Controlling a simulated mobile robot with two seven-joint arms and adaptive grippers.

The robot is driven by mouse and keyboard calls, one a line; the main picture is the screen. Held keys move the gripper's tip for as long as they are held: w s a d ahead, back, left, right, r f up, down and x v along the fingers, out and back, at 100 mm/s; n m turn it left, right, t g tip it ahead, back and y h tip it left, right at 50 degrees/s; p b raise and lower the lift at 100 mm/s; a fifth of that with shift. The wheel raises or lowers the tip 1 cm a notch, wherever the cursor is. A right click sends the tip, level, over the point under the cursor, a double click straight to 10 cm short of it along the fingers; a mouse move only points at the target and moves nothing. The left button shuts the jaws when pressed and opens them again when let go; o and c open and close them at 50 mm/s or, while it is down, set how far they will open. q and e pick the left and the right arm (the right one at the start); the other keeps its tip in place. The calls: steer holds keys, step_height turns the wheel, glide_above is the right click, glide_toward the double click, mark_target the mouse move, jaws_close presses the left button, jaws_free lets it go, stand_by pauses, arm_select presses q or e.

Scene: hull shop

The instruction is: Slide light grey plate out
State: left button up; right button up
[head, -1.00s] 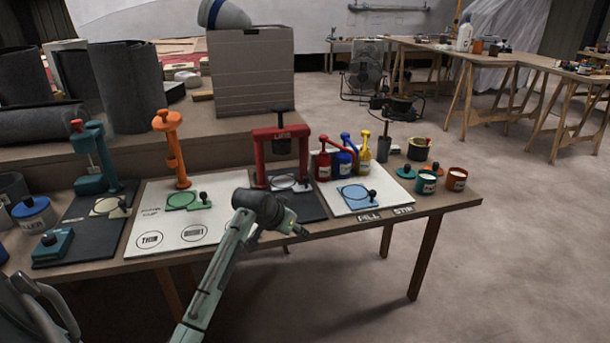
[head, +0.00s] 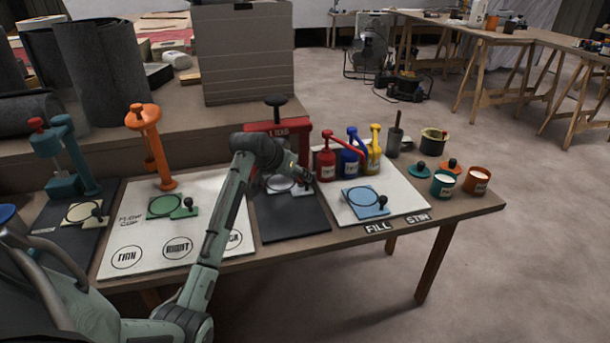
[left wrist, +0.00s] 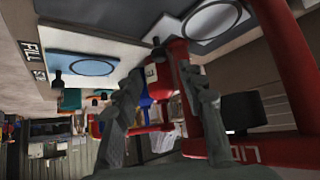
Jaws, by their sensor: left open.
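The light grey plate (head: 278,184) with a ring mark lies under the red press (head: 278,128), partly hidden by my left arm. In the left wrist view the plate (left wrist: 212,20) is at the top, with its dark knob (left wrist: 157,42) at its near edge. My left gripper (head: 304,174) is at the press's front right, close to the plate's knob. In the left wrist view my left gripper (left wrist: 162,76) is open, its two fingers apart. The knob shows just beyond and between the fingertips; I cannot tell whether they touch it. My right gripper is not in view.
A blue plate (head: 364,201) lies on the white board at right, with red, blue and yellow pump bottles (head: 350,158) behind it. A green plate (head: 165,206) sits under the orange press (head: 150,150) at left. The dark mat (head: 292,222) in front is clear.

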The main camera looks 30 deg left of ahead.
arm_select(q)
steer(key=x, duration=0.6)
steer(key=shift+w+f, duration=0.1)
steer(key=shift+f, duration=0.1)
jaws_close()
